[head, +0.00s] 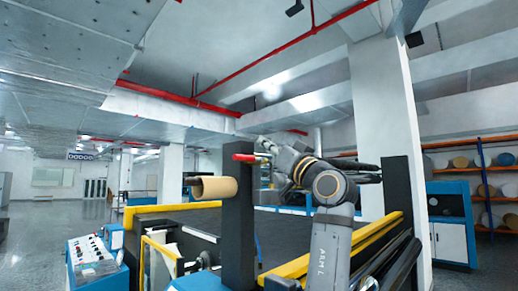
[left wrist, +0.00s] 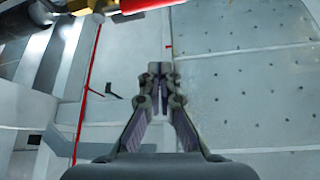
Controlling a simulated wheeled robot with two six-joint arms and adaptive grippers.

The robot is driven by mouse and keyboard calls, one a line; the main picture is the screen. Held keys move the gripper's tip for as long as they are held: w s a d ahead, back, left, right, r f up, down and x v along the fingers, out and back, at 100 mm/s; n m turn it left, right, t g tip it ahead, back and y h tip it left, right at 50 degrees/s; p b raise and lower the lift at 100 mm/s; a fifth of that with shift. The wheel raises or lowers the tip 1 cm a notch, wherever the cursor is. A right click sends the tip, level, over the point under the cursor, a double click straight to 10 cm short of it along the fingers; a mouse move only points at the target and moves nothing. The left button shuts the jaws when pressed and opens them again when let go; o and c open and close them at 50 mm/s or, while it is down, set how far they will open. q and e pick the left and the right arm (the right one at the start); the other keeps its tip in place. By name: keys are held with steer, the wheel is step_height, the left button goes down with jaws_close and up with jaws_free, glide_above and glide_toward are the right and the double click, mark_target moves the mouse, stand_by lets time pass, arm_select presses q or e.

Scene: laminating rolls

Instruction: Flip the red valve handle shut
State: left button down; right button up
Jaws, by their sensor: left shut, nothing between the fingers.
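The red valve handle (head: 243,157) sits near the top of a dark post (head: 238,220) in the middle of the head view and points sideways. In the left wrist view part of the red handle (left wrist: 150,4) and a brass fitting (left wrist: 93,5) show at the top edge, cut off by the frame. My left gripper (head: 264,145) is just right of the handle and slightly above it, seen small. In the left wrist view the gripper (left wrist: 160,70) has its fingertips together, empty, against a background of ceiling. I cannot tell whether it touches the handle. My right gripper is in neither view.
A brown cardboard roll (head: 214,188) sticks out left of the post. Yellow rails (head: 372,240) and a second dark post (head: 404,195) flank the machine. A blue control console (head: 95,265) stands at lower left. Open floor (head: 40,235) lies at far left.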

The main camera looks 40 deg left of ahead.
arm_select(q)
steer(key=v, duration=0.1)
steer(key=b+v, duration=0.1)
steer(key=v, duration=0.1)
steer(key=f+v, duration=0.1)
steer(key=shift+f+b, duration=0.1)
steer(key=shift+b, duration=0.3)
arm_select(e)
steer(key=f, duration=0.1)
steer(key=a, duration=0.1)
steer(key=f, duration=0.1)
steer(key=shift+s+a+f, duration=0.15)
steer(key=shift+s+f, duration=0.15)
